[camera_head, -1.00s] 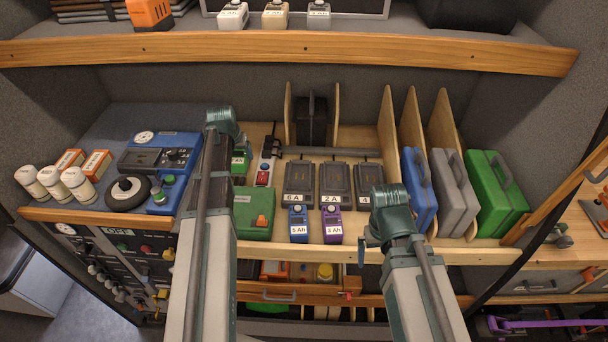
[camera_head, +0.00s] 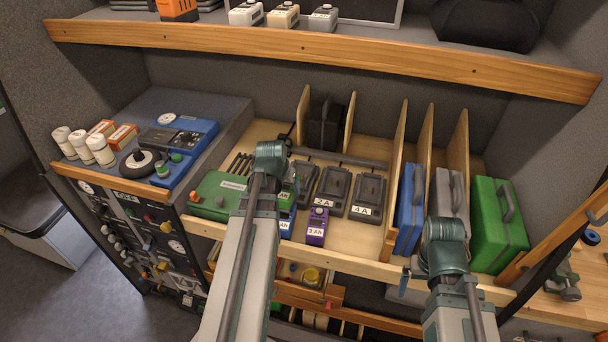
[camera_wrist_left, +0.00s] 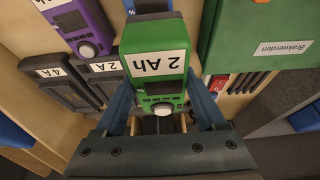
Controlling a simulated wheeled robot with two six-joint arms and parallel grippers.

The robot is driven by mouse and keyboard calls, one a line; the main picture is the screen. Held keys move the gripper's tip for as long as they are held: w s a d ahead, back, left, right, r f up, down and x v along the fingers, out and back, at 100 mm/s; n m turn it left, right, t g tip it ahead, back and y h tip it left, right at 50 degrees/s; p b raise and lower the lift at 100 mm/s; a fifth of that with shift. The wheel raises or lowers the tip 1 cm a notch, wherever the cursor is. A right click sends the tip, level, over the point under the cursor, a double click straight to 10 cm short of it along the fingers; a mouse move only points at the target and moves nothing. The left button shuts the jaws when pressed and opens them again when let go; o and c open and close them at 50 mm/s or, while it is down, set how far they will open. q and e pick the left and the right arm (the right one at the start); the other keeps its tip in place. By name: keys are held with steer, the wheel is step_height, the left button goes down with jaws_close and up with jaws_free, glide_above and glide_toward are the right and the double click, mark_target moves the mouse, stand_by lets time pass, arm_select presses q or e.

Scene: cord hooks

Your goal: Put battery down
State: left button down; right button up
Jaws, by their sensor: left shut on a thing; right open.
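The green battery (camera_wrist_left: 155,62), labelled 2 Ah, is held between the fingers of my left gripper (camera_wrist_left: 163,100) in the left wrist view. In the head view my left gripper (camera_head: 272,160) is above the wooden shelf, left of the chargers, and its arm hides most of the battery. A purple battery (camera_head: 317,228) and a blue battery (camera_head: 287,222) stand at the front of the chargers. The charger labelled 2 A (camera_head: 333,190) and the one labelled 4 A (camera_head: 367,195) are in view. My right gripper (camera_head: 443,245) is open and empty, in front of the cases.
A green box (camera_head: 218,195) lies left of my left gripper. Wooden dividers hold a blue case (camera_head: 409,205), a grey case (camera_head: 449,190) and a green case (camera_head: 498,225). A blue device (camera_head: 185,145) is at the left. An upper shelf (camera_head: 330,58) overhangs the back.

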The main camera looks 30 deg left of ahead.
arm_select(q)
steer(key=w+a, duration=0.1)
steer(key=w, duration=0.4)
steer(key=w+a+f+b, duration=0.1)
steer(key=w, duration=0.3)
steer(key=w+a, duration=0.1)
steer(key=w, duration=0.4)
steer(key=shift+w+a+f, duration=0.15)
steer(key=shift+w+a, duration=0.15)
steer(key=shift+w, duration=0.05)
steer(key=b+x, duration=0.3)
steer(key=shift+s, duration=0.2)
steer(key=shift+f+b, duration=0.55)
steer(key=shift+b, duration=0.05)
steer(key=shift+r, duration=0.1)
jaws_free()
